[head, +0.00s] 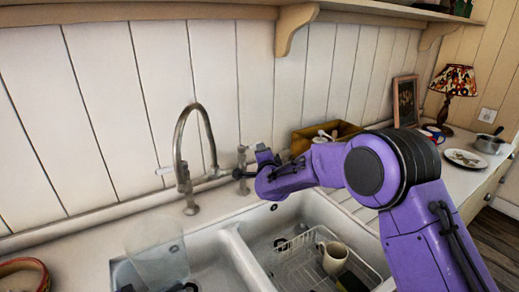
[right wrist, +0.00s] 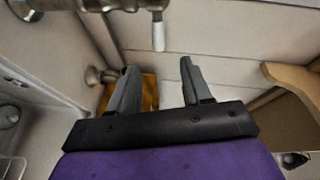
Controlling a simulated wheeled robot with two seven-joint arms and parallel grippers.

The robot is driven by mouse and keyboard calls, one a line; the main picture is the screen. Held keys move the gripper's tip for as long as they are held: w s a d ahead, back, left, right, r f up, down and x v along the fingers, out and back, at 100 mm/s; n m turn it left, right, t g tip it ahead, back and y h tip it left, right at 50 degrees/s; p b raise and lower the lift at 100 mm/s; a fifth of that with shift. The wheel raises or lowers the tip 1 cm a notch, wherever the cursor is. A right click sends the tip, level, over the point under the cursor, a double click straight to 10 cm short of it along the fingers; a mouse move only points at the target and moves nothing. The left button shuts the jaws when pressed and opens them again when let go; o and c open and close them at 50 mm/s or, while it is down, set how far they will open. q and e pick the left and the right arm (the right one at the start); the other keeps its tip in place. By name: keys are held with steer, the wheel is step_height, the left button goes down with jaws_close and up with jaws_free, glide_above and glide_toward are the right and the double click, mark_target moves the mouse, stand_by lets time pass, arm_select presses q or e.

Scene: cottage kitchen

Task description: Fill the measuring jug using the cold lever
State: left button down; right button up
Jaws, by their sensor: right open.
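A clear measuring jug (head: 160,262) is at the left basin in the head view; its base is near the bottom edge and I cannot tell what supports it. The metal tap (head: 180,150) has a tall curved spout behind the basins. A white-tipped lever (head: 165,170) points left from it. My right gripper (head: 260,160) is close by the tap's right side. In the right wrist view my right gripper (right wrist: 158,80) is open, with nothing between its fingers. A white-tipped lever (right wrist: 158,36) hangs from the tap's metal body (right wrist: 90,5), beyond the fingertips.
The right basin holds a wire rack (head: 290,258) with a beige mug (head: 333,257). A yellow box (head: 335,133) stands on the counter behind my right arm. A lamp (head: 452,85), plate (head: 465,158) and saucepan (head: 488,143) are at far right. A bowl (head: 22,274) is at far left.

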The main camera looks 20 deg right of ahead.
mark_target(250, 148)
steer(key=x, duration=1.1)
steer(key=shift+w+d+f, duration=0.1)
jaws_close()
